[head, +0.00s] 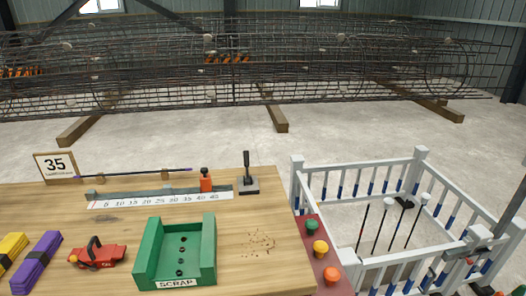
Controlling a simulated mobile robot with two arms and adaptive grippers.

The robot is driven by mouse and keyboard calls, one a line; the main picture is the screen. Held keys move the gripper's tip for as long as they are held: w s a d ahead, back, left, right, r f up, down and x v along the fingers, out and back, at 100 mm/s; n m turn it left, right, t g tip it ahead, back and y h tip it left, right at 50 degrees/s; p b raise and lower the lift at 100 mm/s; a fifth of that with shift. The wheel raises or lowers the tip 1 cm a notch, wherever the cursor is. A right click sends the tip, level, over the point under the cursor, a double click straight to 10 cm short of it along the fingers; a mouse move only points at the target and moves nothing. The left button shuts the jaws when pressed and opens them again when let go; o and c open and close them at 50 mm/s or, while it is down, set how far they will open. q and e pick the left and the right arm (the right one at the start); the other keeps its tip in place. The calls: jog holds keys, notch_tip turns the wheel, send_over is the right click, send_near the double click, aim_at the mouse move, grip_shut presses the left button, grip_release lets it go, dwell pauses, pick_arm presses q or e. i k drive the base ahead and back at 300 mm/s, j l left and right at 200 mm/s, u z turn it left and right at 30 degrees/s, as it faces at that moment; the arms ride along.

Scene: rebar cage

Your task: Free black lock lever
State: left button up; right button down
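A black lever (246,160) stands nearly upright on a small grey base (248,186) near the back right of the wooden bench. An orange block with a black knob (206,180) sits just left of it, at the right part of the ruler (160,198). Neither of my grippers is in view, and nothing touches the lever.
A green SCRAP tray (153,252), a red tool (97,254) and purple and yellow bundles lie on the bench (270,205). Coloured buttons (320,247) and a white railing (356,168) stand right.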

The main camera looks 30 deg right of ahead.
aim_at(245, 153)
jog(key=l+u, duration=0.15)
jog(key=l, duration=0.7)
jog(key=l+u, duration=0.15)
jog(key=l, duration=0.7)
jog(key=k+l+u, duration=0.15)
jog(key=l, duration=0.7)
jog(key=i+l, duration=0.05)
